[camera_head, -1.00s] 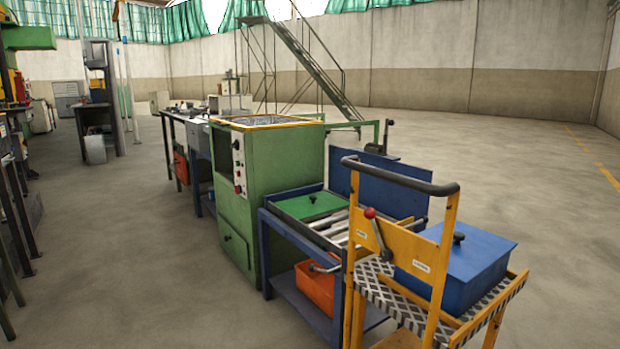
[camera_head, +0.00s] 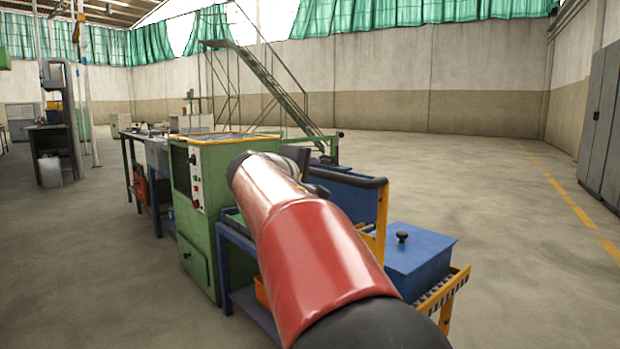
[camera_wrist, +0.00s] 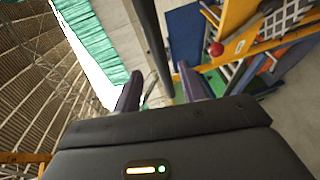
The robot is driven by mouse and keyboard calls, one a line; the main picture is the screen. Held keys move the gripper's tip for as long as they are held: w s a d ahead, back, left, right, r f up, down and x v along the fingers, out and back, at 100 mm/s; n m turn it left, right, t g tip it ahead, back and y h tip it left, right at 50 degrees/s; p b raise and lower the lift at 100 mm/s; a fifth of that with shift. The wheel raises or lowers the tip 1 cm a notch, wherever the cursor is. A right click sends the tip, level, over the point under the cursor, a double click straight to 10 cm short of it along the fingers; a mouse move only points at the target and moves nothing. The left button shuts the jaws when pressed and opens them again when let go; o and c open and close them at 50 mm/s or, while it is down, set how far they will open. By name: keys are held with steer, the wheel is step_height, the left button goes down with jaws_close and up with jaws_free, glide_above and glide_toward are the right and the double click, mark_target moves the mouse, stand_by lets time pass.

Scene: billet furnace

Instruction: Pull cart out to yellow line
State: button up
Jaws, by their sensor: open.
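The cart (camera_head: 458,290) has a yellow frame and a black push handle (camera_head: 372,183). A blue lidded box (camera_head: 420,258) sits on it. My red arm covers most of the cart's near side in the head view. The dashed yellow line (camera_head: 583,216) is on the floor to the right, apart from the cart. In the wrist view my gripper (camera_wrist: 159,72) is open and its fingers stand apart. A dark bar (camera_wrist: 148,35), likely the handle, shows beyond and between the fingertips; contact cannot be told. The cart's yellow panel (camera_wrist: 240,20) and red lever knob (camera_wrist: 215,48) are to the right.
A green furnace cabinet (camera_head: 205,265) and a blue roller stand (camera_head: 232,236) stand left of the cart. Grey lockers (camera_head: 603,120) line the right wall. The floor between cart and yellow line is clear.

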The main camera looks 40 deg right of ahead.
mark_target(320, 174)
steer(key=x, duration=0.6)
steer(key=shift+w+d+p, duration=0.15)
steer(key=shift+d+p, duration=0.1)
steer(key=shift+p, duration=0.15)
steer(key=shift+f, duration=0.1)
jaws_close()
